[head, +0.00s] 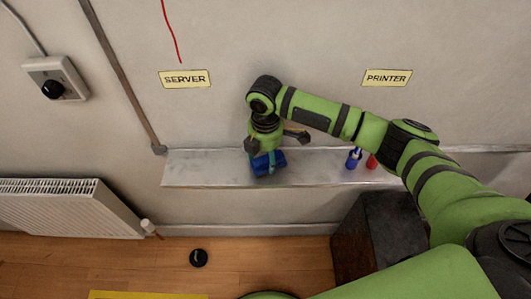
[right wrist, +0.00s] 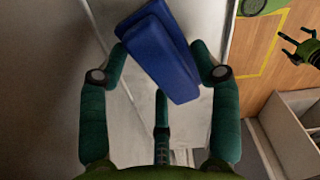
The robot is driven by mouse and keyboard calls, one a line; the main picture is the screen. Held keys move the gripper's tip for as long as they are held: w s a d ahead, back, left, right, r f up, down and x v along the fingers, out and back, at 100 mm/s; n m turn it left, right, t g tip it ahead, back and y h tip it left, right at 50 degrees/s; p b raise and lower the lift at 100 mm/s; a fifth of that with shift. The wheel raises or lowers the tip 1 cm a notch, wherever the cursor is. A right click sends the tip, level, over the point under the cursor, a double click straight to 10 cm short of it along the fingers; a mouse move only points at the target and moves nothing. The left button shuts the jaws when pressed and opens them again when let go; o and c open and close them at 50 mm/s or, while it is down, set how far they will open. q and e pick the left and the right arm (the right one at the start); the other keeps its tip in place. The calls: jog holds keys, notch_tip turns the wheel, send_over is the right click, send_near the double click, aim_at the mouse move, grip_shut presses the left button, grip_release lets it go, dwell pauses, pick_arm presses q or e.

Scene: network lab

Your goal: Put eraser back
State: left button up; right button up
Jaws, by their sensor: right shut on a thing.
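A blue block-shaped eraser (head: 262,166) is between the fingers of my right gripper (head: 268,154), at the long pale ledge (head: 210,168) on the wall. In the right wrist view the eraser (right wrist: 158,48) lies tilted between the green fingers, with the ledge (right wrist: 120,118) behind it. My right gripper is shut on it. I cannot tell whether the eraser touches the ledge. My left gripper (right wrist: 302,48) shows small at the right edge of the right wrist view, with its fingers spread and nothing seen in them.
A blue marker (head: 354,158) and a red marker (head: 372,161) stand at the ledge, right of the eraser. SERVER (head: 185,79) and PRINTER (head: 387,78) labels are on the wall. A radiator (head: 65,208) is at left. A dark cabinet (head: 375,235) stands below the ledge.

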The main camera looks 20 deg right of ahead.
aim_at(265, 155)
jog(key=shift+f, duration=0.2)
jog(key=o, duration=1)
notch_tip(265, 155, up, 11)
jog(key=b, duration=0.3)
jog(key=shift+f, duration=0.2)
jog(key=shift+r, duration=0.75)
